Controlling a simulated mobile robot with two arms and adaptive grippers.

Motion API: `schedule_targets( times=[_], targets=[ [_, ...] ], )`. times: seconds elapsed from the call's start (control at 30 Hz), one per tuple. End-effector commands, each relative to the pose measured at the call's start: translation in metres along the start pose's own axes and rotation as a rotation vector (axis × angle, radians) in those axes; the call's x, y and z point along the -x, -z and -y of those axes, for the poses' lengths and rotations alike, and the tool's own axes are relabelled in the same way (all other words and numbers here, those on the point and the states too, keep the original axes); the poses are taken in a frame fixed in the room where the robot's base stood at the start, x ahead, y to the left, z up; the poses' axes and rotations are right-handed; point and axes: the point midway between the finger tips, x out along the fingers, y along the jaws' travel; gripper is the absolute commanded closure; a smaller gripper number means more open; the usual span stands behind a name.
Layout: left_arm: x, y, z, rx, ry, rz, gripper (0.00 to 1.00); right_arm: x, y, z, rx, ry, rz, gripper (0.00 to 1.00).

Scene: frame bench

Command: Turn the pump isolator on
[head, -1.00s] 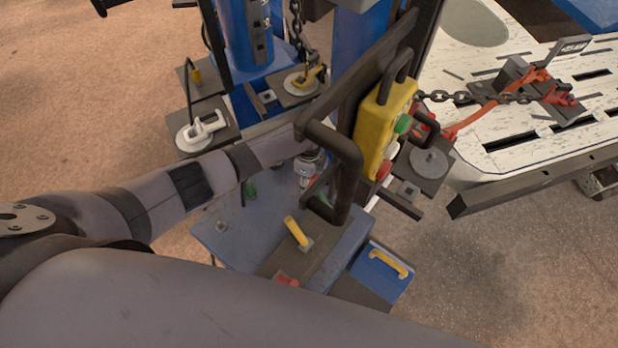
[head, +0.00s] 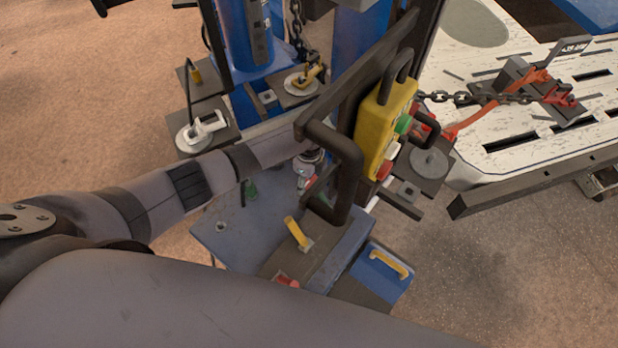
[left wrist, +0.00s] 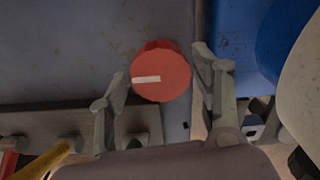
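A round red knob (left wrist: 161,76) with a white bar mark on its face shows in the left wrist view; I take it to be the pump isolator. The white bar lies nearly level in that picture. The knob is not clearly seen there. My right gripper is not in view.
A yellow lever (head: 297,232) and a blue box (head: 378,275) are nearer. A chain crosses to the white slotted bed (head: 520,130).

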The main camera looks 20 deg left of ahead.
Motion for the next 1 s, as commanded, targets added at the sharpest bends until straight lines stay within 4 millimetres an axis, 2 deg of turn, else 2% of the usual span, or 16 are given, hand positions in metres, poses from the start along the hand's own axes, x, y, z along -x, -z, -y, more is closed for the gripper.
schedule_targets(
  times=[0.1,0.4,0.53,0.67,1.0],
  targets=[
    [0.000,0.000,0.000,0.001,0.000,0.000,0.31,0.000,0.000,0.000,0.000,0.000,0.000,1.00],
    [0.001,0.000,0.000,0.002,0.001,-0.001,0.31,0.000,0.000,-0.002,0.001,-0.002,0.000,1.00],
    [0.008,0.000,0.001,0.002,0.002,-0.001,0.31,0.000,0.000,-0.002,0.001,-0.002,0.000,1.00],
    [0.026,0.000,0.001,0.001,0.004,-0.002,0.31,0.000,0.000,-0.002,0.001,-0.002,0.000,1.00],
    [0.096,0.000,0.001,0.000,0.004,-0.001,0.31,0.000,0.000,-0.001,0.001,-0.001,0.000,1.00]
  ],
)
